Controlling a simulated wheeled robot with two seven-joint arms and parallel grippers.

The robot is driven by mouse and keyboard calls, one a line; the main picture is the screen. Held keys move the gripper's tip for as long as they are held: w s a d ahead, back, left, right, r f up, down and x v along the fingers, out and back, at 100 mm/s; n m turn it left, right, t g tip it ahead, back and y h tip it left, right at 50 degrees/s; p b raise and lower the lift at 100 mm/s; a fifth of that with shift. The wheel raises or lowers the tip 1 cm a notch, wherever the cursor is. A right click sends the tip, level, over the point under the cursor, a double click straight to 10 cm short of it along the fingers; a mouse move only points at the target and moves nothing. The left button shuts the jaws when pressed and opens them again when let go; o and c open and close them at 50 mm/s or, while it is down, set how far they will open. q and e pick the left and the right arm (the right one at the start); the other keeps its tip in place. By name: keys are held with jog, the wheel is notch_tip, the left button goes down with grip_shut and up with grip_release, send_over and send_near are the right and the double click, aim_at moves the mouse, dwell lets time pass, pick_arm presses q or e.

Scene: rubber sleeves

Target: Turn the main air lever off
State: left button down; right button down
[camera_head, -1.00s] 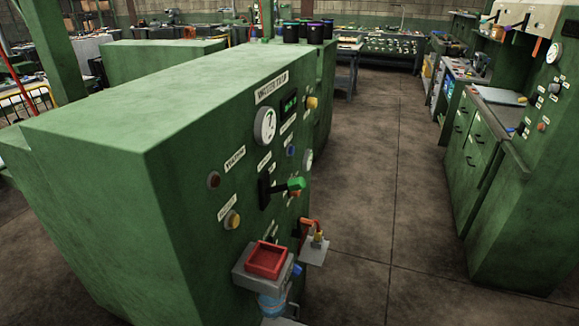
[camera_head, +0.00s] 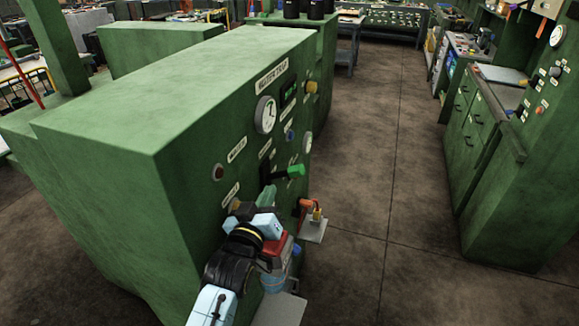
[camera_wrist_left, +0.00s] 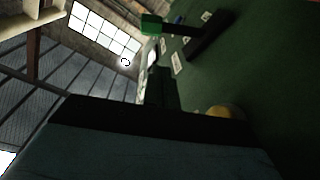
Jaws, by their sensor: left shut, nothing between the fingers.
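A lever with a green handle (camera_head: 291,172) on a dark mount sticks out to the right from the front panel of the green machine. In the left wrist view its green knob (camera_wrist_left: 152,24) and black arm (camera_wrist_left: 208,36) show at the top. My left gripper (camera_head: 267,192) is in front of the panel, just below and left of the lever, with its fingers shut and empty. The fingers (camera_wrist_left: 162,85) also show in the left wrist view, apart from the lever. A smaller red-orange lever (camera_head: 305,207) sits lower right on the panel. The label lettering is too small to read surely.
The machine's panel (camera_head: 250,157) also carries gauges, buttons and a round dial (camera_head: 265,115). A red-topped box (camera_head: 276,246) is partly hidden behind my left arm. The floor (camera_head: 370,190) right of the machine is clear, up to green cabinets (camera_head: 480,150).

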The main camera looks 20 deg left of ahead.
pick_arm(q)
jog(key=r, duration=0.1)
jog(key=w+r+t, duration=0.1)
jog(key=shift+w+d+r+n, duration=0.1)
jog(key=shift+d+r+n, duration=0.05)
jog(key=shift+r+n, duration=0.25)
jog(key=r+p, duration=0.1)
jog(key=r, duration=0.1)
send_over(283, 174)
jog(key=s, duration=0.1)
jog(key=f, duration=0.1)
jog(key=d+f, duration=0.2)
jog(key=f, duration=0.1)
jog(key=shift+s+f+p, duration=0.1)
jog(key=shift+s+p, duration=0.05)
jog(key=shift+p, duration=0.2)
